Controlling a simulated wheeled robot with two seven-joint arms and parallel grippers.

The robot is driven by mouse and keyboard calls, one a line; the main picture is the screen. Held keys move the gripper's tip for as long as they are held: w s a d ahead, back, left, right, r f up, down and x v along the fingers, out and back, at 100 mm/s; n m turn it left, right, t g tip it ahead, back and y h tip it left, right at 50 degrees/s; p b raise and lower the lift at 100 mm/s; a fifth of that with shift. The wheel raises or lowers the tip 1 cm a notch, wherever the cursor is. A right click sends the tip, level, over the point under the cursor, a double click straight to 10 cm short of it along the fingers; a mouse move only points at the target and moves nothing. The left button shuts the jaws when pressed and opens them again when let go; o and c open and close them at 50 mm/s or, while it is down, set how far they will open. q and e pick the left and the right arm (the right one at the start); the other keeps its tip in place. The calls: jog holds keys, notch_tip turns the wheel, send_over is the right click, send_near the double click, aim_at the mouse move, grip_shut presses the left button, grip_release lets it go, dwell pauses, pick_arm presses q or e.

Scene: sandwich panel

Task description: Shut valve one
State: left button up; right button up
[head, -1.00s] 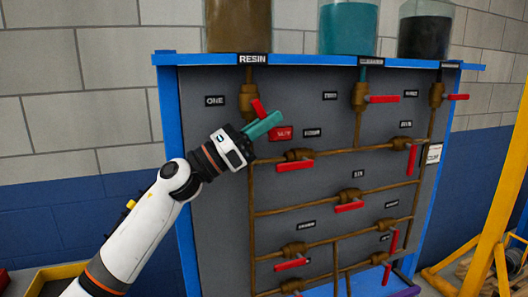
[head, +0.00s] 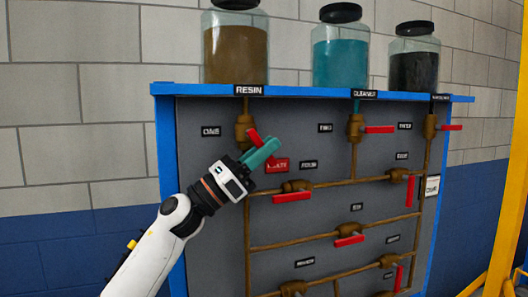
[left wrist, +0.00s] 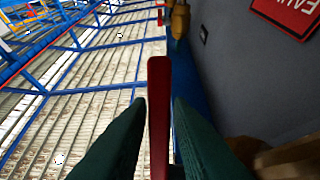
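Valve one is a brass valve (head: 245,131) under the RESIN jar, beside the ONE label (head: 211,131). Its red handle (head: 254,137) slants down to the right from the valve body. My left gripper (head: 262,152) is at this handle, its teal fingers pointing up and right. In the left wrist view the red handle (left wrist: 159,115) runs between the two fingers (left wrist: 159,135), with narrow gaps at its sides. The fingers look open around it. The lower part of the handle is partly hidden in the head view. My right gripper is not in view.
A red label (head: 277,165) sits just right of the fingers. Other red-handled valves, such as the one below right (head: 292,196) and the one under the teal jar (head: 379,129), stand on brown pipes. A blue frame (head: 166,150) edges the grey panel.

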pick_arm(q)
jog(key=b+v, duration=0.3)
jog(key=v, duration=0.9)
jog(key=shift+b, duration=0.35)
